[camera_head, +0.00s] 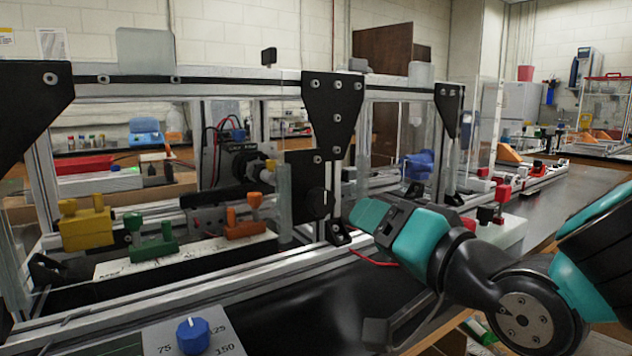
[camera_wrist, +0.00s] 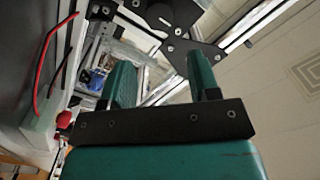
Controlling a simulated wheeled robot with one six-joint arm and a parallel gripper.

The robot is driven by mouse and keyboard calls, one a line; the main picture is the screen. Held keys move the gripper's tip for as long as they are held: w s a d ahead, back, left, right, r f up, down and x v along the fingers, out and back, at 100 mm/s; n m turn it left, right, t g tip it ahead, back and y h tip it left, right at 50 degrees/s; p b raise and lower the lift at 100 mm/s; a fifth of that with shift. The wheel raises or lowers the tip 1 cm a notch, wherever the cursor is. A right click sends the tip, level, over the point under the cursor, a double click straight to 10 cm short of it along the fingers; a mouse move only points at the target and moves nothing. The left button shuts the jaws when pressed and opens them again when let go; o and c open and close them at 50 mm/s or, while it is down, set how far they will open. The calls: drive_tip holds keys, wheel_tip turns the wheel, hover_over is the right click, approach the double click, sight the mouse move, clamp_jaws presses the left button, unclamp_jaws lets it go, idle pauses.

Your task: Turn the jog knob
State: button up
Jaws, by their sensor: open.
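A blue knob (camera_head: 193,335) with a white pointer line sits on a grey plate marked 75, 125 and 150, at the bottom of the head view. A black round knob (camera_head: 317,204) is on a black plate on the frame's front, left of my gripper (camera_head: 372,216). I cannot tell from labels which is the jog knob. My gripper's teal fingers are apart with nothing between them in the wrist view (camera_wrist: 163,78). Black round parts on a black plate (camera_wrist: 178,30) show beyond the fingertips there. The gripper is apart from the blue knob, up and to its right.
The aluminium extrusion frame (camera_head: 180,290) with black corner plates (camera_head: 334,108) crosses the view. Yellow (camera_head: 86,224), green (camera_head: 152,240) and orange (camera_head: 244,218) clamps stand inside it. A red wire (camera_head: 374,259) lies by the gripper.

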sight(326, 203)
drive_tip(key=p+x, duration=1.3)
drive_tip(key=p, duration=0.1)
drive_tip(key=shift+w+a+r, duration=0.1)
drive_tip(key=shift+w+a, duration=0.05)
drive_tip(key=shift+a, duration=0.05)
drive_tip(key=shift+w+a+p, duration=0.35)
drive_tip(key=shift+w, duration=0.25)
drive_tip(key=shift+f, duration=0.2)
drive_tip(key=c, duration=0.7)
